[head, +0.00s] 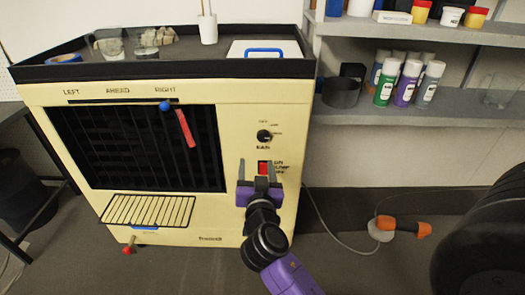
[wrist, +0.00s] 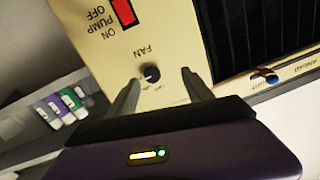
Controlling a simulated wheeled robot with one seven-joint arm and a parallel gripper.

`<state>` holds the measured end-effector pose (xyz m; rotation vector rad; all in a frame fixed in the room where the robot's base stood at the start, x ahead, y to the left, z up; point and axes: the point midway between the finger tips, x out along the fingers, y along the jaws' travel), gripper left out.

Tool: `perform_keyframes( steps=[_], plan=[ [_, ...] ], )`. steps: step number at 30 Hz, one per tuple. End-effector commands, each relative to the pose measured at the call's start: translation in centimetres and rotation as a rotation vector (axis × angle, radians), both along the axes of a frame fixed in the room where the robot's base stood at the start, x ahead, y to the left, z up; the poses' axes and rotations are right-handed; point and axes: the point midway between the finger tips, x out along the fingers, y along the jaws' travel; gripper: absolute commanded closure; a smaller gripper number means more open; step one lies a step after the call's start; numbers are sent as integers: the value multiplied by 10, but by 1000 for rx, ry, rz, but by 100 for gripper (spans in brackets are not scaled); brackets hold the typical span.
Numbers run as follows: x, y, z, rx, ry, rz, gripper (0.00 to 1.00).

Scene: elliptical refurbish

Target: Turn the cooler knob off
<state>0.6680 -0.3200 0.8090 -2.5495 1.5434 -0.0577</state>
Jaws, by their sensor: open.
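The cream cooler (head: 243,115) stands in front of me. Its small round black fan knob (head: 264,136) is at the upper right of the front panel, above the red pump switch (head: 264,168). In the wrist view the knob (wrist: 152,73) appears between the tips of my two fingers, farther off on the panel, with the switch (wrist: 124,12) beyond it. My gripper (head: 256,161) is open and empty, in front of the panel just below the knob in the head view. I see no contact with the knob. Its pointer setting is too small to read.
A blue-tipped slider (head: 165,106) and a red strip (head: 185,129) are on the dark grille to the left. A black tray (head: 240,68) tops the cooler. Shelves with spray cans (head: 407,83) stand at right. An orange tool (head: 408,224) and a dark tyre (head: 485,235) are on the floor.

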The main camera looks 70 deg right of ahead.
Motion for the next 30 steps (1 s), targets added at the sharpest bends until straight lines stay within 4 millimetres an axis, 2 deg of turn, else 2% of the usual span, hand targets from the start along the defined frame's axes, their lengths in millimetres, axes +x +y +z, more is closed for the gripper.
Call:
perform_keyframes(
  steps=[1, 3, 7, 18, 24, 30],
  plan=[
    [-1, -12, 3, -12, -21, -36, 41],
    [-3, -22, 10, -21, -42, -70, 41],
    [-3, -34, 16, -29, -59, -99, 41],
    [17, -83, 17, -29, -57, -97, 41],
    [24, -98, 16, -28, -57, -95, 41],
    [25, -101, 15, -28, -56, -94, 41]
  ],
)
